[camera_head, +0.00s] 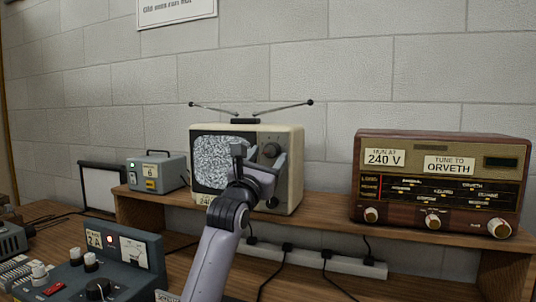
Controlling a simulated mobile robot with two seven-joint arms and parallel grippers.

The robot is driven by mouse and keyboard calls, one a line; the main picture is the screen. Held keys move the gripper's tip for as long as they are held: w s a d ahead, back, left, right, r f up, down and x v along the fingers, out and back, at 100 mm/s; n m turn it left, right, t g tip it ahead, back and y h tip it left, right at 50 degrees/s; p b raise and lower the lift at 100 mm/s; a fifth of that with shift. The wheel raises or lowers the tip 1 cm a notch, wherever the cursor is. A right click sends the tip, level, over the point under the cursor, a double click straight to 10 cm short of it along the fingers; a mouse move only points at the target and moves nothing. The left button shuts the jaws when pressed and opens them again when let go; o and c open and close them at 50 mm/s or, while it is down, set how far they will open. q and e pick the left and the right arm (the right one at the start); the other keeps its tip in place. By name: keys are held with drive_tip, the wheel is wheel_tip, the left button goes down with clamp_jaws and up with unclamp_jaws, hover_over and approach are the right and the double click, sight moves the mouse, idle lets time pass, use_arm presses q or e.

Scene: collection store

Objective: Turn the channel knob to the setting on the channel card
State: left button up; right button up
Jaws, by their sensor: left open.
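A cream television (296,170) stands on the wooden shelf with a snowy screen (222,158). A dark round knob (271,149) on its right-hand panel shows just above and between my gripper's fingers; its pointer setting is too small to read. My left gripper (259,157) is open in front of the panel, its fingers on either side of the knob area. Whether it touches the knob I cannot tell.
A brown radio (440,150) with cards "RUN AT 240 V" and "TUNE TO ORVETH" stands at the right of the shelf (330,208). A grey control unit (117,250) sits front left. A white power strip (315,262) with cables lies below the shelf.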

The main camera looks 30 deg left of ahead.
use_arm(q)
drive_tip(key=shift+w+a+r, duration=0.1)
drive_tip(key=shift+w+r, duration=0.05)
drive_tip(key=shift+w, duration=0.3)
drive_tip(key=c, duration=1)
drive_tip(key=shift+c, duration=0.2)
